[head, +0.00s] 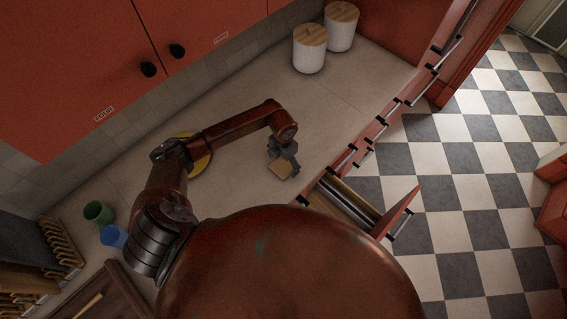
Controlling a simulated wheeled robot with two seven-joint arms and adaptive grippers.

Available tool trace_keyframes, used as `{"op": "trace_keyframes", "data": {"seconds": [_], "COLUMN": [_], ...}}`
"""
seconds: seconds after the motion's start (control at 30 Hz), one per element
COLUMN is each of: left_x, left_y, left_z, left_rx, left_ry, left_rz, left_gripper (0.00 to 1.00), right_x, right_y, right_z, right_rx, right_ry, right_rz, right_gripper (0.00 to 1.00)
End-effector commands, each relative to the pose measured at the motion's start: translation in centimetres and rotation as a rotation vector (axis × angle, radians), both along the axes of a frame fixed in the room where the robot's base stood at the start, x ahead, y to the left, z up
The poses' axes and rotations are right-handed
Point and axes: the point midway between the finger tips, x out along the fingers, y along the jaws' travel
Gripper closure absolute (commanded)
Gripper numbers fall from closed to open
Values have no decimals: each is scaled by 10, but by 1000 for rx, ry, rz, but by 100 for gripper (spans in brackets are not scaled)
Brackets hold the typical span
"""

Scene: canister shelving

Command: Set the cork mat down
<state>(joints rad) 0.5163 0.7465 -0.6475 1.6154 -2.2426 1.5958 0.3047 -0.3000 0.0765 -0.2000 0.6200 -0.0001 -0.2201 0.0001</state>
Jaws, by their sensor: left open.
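A small tan piece that looks like the cork mat (281,169) is at my left gripper's fingertips, over the pale counter (330,135). My left gripper (284,160) points down at it from above, and its jaws are open. The fingers cover part of the mat. I cannot tell for sure whether the mat touches the counter or the fingers. My right gripper is not in view.
Two white canisters (309,50) with wooden lids stand at the back. A round yellow item (203,163) lies partly behind my left arm. A green cup (97,213) and a blue cup (113,236) stand left. An open drawer (345,200) juts out right of the mat.

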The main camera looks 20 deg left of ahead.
Motion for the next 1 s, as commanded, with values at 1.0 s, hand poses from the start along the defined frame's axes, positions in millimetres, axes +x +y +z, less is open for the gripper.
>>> {"op": "trace_keyframes", "data": {"seconds": [1.0], "left_x": [0], "left_y": [0], "left_z": [123], "left_rx": [0], "left_ry": [1], "left_rz": [1], "left_gripper": [18], "right_x": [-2], "right_y": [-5], "right_z": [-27], "right_rx": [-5], "right_ry": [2], "right_rz": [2], "right_gripper": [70]}}
